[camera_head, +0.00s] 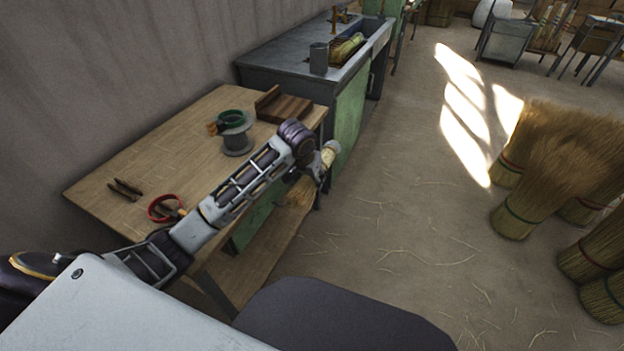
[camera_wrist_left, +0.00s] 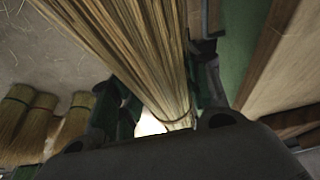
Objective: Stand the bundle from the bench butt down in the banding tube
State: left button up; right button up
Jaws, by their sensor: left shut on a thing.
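My left gripper (camera_head: 319,166) is past the right edge of the near bench, shut on a straw bundle (camera_head: 295,194). A pale end of the bundle shows beside the fingers, and straw shows below my wrist. In the left wrist view the bundle (camera_wrist_left: 138,45) runs between the two fingers of the left gripper (camera_wrist_left: 160,105), its stalks close together. A grey upright cylinder (camera_head: 319,58), which looks like the banding tube, stands on the far metal bench. It is well apart from the held bundle. My right gripper is out of view.
Straw lies beside the cylinder on the far metal bench (camera_head: 268,64). Large brooms (camera_head: 545,185) stand at right. Floor between is open, with loose straws.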

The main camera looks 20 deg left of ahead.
pick_arm(q)
jog(key=shift+w+a+r+m+g+p, duration=0.35)
jog(key=shift+w+a+r+m, duration=0.2)
jog(key=shift+a+r+m, duration=0.3)
jog(key=w+a+r+m+t+p, duration=0.1)
jog(key=a+r+m+t+p, duration=0.2)
jog(key=r+m, duration=0.8)
jog(key=w+a+r+m+t+p, duration=0.1)
jog(key=a+r+m+t+p, duration=0.2)
jog(key=a+r+m, duration=0.4)
jog(key=w+a+r+m+t+p, duration=0.1)
jog(key=a+r+m+t+p, duration=0.2)
jog(key=r+m, duration=1.3)
jog(key=shift+w+a+t+p, duration=0.15)
jog(key=shift+a+t+p, duration=0.3)
jog(key=shift+a, duration=1)
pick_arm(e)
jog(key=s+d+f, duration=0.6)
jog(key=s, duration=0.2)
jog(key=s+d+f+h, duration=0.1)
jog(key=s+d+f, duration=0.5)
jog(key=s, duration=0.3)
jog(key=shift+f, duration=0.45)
pick_arm(q)
jog(key=shift+a+r+h, duration=0.1)
jog(key=shift+r+h, duration=0.2)
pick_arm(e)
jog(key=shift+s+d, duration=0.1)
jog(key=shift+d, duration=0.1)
